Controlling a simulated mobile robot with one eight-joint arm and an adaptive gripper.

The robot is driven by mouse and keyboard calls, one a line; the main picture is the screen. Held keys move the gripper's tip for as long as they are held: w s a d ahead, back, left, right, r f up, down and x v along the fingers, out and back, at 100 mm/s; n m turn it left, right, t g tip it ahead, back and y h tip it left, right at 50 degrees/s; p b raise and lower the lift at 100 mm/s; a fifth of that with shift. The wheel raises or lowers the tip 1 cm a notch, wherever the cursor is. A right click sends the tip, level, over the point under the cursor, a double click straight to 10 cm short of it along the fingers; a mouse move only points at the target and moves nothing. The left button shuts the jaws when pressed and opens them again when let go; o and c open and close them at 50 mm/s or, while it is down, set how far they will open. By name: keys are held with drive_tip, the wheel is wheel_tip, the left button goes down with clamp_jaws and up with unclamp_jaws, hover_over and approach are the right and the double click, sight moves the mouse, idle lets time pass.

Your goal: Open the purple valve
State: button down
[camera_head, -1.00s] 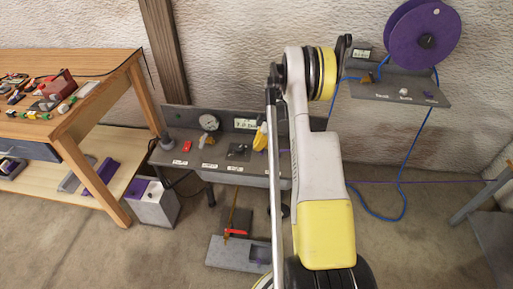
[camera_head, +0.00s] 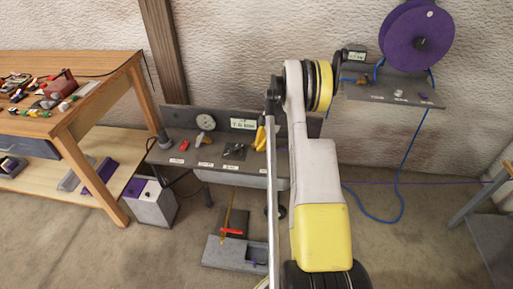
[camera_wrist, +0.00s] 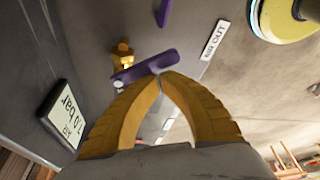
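The purple valve lever (camera_wrist: 148,66) is a flat bar in the wrist view, beside a brass fitting (camera_wrist: 123,56) on a grey panel. My gripper (camera_wrist: 162,78) is shut, its two yellow fingers meeting at the tips. The tips lie right against or just in front of the lever's lower edge; I cannot tell whether they touch it. Nothing shows between the fingers. In the head view my gripper (camera_head: 261,138) is over the right part of the grey bench (camera_head: 225,166). The lever is not clearly visible there, behind my gripper and arm.
A display (camera_wrist: 65,115) reading about 7.0 bar and an "AIR OUT" label (camera_wrist: 215,40) flank the lever. The bench holds a gauge (camera_head: 205,122) and small parts. A purple reel (camera_head: 418,38) with blue hose is at upper right. A wooden table (camera_head: 95,90) stands left.

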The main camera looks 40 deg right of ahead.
drive_tip(key=shift+s+d, duration=0.35)
drive_tip(key=shift+d, duration=0.25)
drive_tip(key=shift+s+d, duration=0.35)
drive_tip(key=shift+d, duration=1.35)
drive_tip(key=shift+b, duration=0.3)
